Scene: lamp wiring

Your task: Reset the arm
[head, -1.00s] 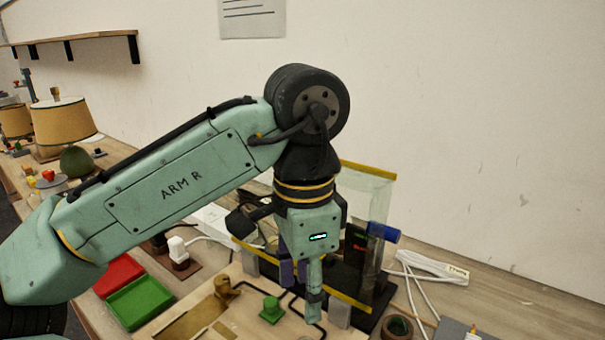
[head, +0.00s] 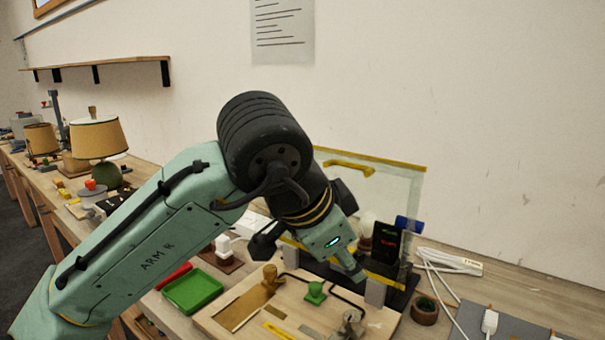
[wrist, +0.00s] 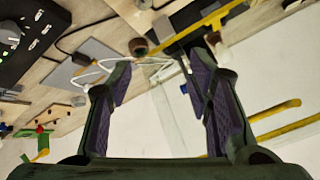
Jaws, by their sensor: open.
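My arm reaches in from the lower left in the head view, and my gripper (head: 352,272) hangs tilted over the wooden board near the clear screen. In the wrist view my gripper (wrist: 160,85) shows two purple-padded fingers set wide apart with nothing held between them. A white cable (wrist: 95,72) and the bench show beyond the fingers. The wrist partly hides the screen and the fixture behind it in the head view.
A clear screen with yellow edges (head: 405,195) stands close behind my gripper. A green tray (head: 192,291) lies left of the wooden board (head: 225,318). A white power strip (head: 450,261) lies right. Lamps (head: 98,138) stand far left.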

